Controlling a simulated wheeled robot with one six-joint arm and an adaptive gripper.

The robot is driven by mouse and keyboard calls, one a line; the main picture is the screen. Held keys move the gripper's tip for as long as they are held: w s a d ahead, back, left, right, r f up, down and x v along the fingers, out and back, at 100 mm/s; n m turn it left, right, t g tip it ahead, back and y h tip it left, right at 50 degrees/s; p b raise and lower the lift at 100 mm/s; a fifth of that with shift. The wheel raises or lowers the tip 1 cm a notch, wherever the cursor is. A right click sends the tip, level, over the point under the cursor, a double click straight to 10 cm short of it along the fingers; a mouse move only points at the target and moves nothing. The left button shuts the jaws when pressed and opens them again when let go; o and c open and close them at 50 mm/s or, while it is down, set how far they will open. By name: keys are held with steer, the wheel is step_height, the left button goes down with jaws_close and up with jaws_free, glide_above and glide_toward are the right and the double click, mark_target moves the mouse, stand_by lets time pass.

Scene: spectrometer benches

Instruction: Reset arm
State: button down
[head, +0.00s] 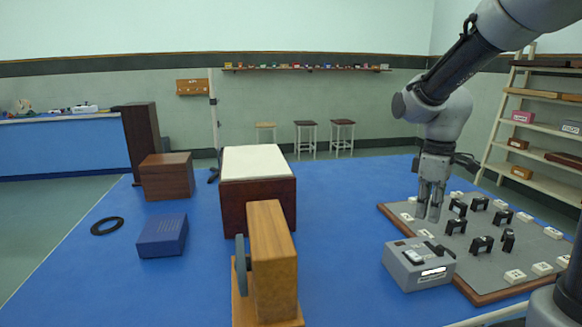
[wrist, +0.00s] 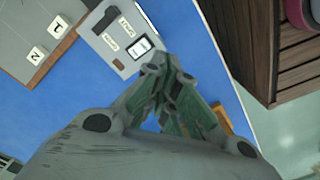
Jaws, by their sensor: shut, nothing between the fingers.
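My gripper (head: 429,211) points down over the left back part of a grey board (head: 458,258) with a wooden edge, at the right of the head view. Its fingers are shut with nothing between them. In the wrist view my gripper (wrist: 165,85) shows with its fingers together. A grey meter box (head: 419,264) with a small display stands in front of the board's left edge. It also shows in the wrist view (wrist: 115,45). Whether the fingertips touch the board cannot be told.
Several black bridge pieces (head: 482,245) and white labelled blocks (head: 515,276) stand on the board. A wooden apparatus (head: 272,262), a white-topped box (head: 257,162), a blue box (head: 162,236), a brown box (head: 167,176) and a black ring (head: 107,226) stand leftward. Blue tabletop between is clear.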

steer(key=s+d+r+m+t, duration=0.2)
steer(key=s+r+m, duration=0.25)
steer(key=s, duration=0.45)
steer(key=s+d+r+m+t, duration=0.25)
steer(key=s+m, duration=0.25)
steer(key=s, duration=0.3)
steer(key=n+g, duration=0.6)
steer(key=n, duration=0.5)
glide_above(414, 256)
steer(key=a, duration=0.2)
step_height(414, 256, down, 8)
steer(key=w+r+n, duration=0.1)
steer(key=w+n, duration=0.1)
steer(key=n, duration=0.7)
steer(key=f, duration=0.4)
steer(key=s+f, duration=0.1)
steer(key=f, duration=0.3)
steer(key=s+f, duration=0.1)
steer(key=f, duration=0.4)
steer(key=shift+s+d, duration=0.2)
steer(key=shift+d, duration=0.1)
